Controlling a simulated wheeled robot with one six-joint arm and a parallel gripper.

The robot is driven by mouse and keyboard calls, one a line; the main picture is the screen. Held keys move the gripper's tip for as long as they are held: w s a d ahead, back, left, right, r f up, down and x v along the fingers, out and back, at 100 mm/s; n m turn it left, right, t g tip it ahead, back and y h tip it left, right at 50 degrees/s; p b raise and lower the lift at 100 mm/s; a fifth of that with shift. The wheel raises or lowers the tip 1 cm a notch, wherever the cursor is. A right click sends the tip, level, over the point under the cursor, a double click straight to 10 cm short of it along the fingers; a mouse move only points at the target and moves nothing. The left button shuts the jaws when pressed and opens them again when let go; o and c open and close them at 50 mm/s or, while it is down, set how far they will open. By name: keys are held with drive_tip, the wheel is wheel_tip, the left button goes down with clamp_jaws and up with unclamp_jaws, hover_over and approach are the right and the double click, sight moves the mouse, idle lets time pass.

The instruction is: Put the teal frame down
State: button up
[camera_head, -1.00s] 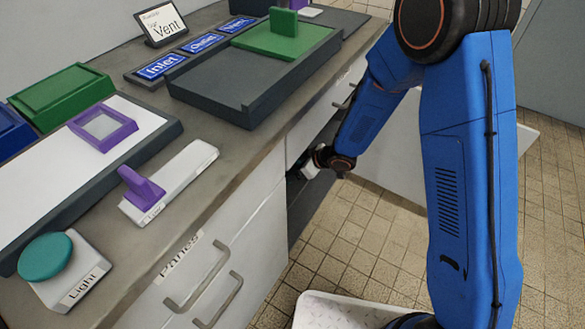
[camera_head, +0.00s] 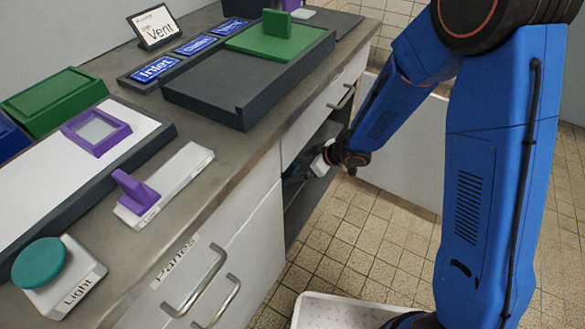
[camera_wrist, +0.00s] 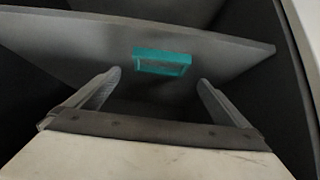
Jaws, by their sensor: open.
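The teal frame (camera_wrist: 162,62) is a small rectangular ring. In the wrist view it rests on a grey shelf board (camera_wrist: 90,50) inside a dark cabinet, ahead of my fingertips and roughly midway between them. My gripper (camera_wrist: 158,82) is open, with its fingers apart and nothing between them that I can see. The frame appears clear of both fingers. In the head view my gripper (camera_head: 318,166) reaches into the open cabinet below the counter. The teal frame cannot be made out clearly there.
The cabinet's side wall (camera_wrist: 290,70) stands close on the right in the wrist view. Above the opening, the counter (camera_head: 215,135) holds a purple frame (camera_head: 97,131), a green plate (camera_head: 268,42), a slider with a purple handle (camera_head: 138,188) and a teal button (camera_head: 40,262). A white tray (camera_head: 335,312) is below.

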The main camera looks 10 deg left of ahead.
drive_tip(key=shift+v, duration=2.7)
drive_tip(key=w+d+r+m+t+h, duration=0.2)
drive_tip(key=d+r+m+t+h, duration=0.1)
drive_tip(key=d+r, duration=0.65)
drive_tip(key=w+d+r+m+t+h, duration=0.25)
drive_tip(key=d+r, duration=0.45)
drive_tip(key=d, duration=0.5)
drive_tip(key=s+d+r+m+g+h, duration=0.1)
drive_tip(key=s+d+r+m+h, duration=0.2)
drive_tip(key=s+d, duration=0.45)
drive_tip(key=s+d+r+m+g+h, duration=0.1)
drive_tip(key=s+d+r+m+h, duration=0.1)
drive_tip(key=s+d+r+m, duration=0.4)
drive_tip(key=s+d+g+y, duration=0.1)
drive_tip(key=s+y, duration=0.1)
drive_tip(key=s, duration=1.5)
drive_tip(key=shift+f+g, duration=0.35)
drive_tip(key=shift+f, duration=0.15)
